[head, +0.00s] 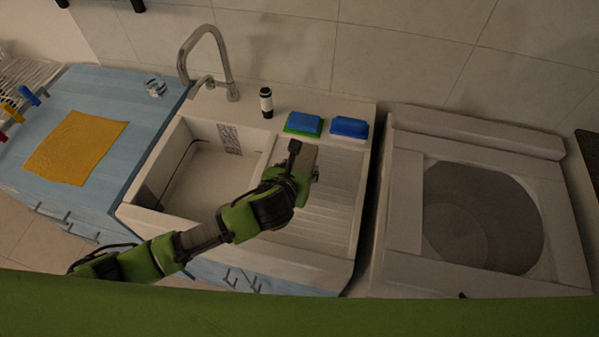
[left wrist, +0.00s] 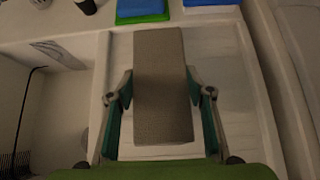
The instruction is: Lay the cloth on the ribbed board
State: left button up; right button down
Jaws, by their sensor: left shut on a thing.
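A grey-brown, flat oblong thing, seemingly the folded cloth (head: 304,156), is between the fingers of my left gripper (head: 302,166). In the left wrist view the cloth (left wrist: 162,60) runs lengthwise between the two fingers of the gripper (left wrist: 160,92), which is shut on it. The ribbed board (head: 338,195) is the pale, grooved drainboard right of the sink basin. It also shows in the left wrist view (left wrist: 232,100), under and around the cloth. I cannot tell whether the cloth touches the board. My right gripper is out of view.
A blue-and-green sponge (head: 303,123) and a blue sponge (head: 348,127) lie behind the board, near a dark-and-white bottle (head: 266,102) and the faucet (head: 205,60). The basin (head: 205,180) is left. A yellow-orange cloth (head: 75,147) lies on the blue counter. A top-opening washer (head: 402,200) stands right.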

pick_arm(q)
jog(key=shift+w+d+f, duration=0.1)
jog(key=shift+w+f, duration=0.35)
jog(key=shift+f, duration=0.05)
jog(key=shift+f+p, duration=0.5)
jog(key=shift+f, duration=1)
jog(key=shift+f, duration=0.1)
jog(key=o, duration=1.8)
jog(key=b+v, duration=0.1)
jog(key=v, duration=1.1)
jog(key=shift+s, duration=0.1)
